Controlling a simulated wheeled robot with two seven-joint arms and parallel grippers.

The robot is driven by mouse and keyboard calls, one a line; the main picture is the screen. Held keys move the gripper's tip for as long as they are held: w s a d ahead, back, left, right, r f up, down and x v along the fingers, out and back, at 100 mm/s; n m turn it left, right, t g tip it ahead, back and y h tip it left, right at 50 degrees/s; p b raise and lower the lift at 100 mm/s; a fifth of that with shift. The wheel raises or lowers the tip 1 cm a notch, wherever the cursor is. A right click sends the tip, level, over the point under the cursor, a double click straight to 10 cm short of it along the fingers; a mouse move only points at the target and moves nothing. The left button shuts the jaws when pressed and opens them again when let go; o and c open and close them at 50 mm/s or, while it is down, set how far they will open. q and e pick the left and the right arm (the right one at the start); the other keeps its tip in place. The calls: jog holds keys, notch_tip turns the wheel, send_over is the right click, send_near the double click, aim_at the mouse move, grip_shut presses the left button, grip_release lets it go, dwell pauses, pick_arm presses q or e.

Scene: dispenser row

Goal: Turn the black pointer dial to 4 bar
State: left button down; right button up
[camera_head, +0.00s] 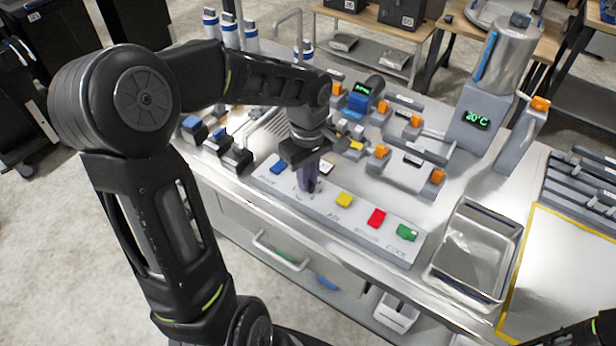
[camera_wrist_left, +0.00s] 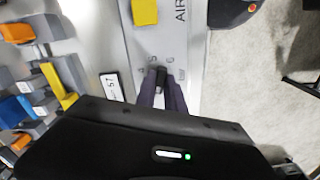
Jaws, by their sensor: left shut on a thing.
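The black pointer dial (camera_wrist_left: 160,73) sits on the grey panel, with a printed scale around it in the left wrist view. Only its tip shows past my left gripper (camera_wrist_left: 163,90), whose dark fingers are shut on it from both sides. In the head view my left gripper (camera_head: 308,180) points down at the panel (camera_head: 375,245) and hides the dial. A small white readout (camera_wrist_left: 112,85) beside the dial seems to show 5.7, seen sideways. Where the pointer stands on the scale is hard to tell. My right gripper is not in view.
On the panel are a blue button (camera_head: 278,167), a yellow button (camera_head: 344,200), a red button (camera_head: 376,218) and a green button (camera_head: 407,232). A metal tray (camera_head: 437,275) stands to the right. Grey fixtures with orange knobs (camera_head: 381,151) stand behind the panel.

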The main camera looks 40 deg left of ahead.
pick_arm(q)
jog(key=m+b, duration=0.1)
jog(key=m, duration=0.3)
jog(key=m+b, duration=0.1)
jog(key=m, duration=0.4)
jog(key=shift+m, duration=0.3)
jog(key=m, duration=0.4)
jog(key=shift+m, duration=2.8)
jog(key=c, duration=1.4)
grip_release()
jog(key=shift+c, duration=0.2)
jog(key=shift+r, duration=0.1)
notch_tip(320, 180, up, 8)
jog(key=shift+f+b, duration=0.2)
jog(key=shift+b, duration=0.35)
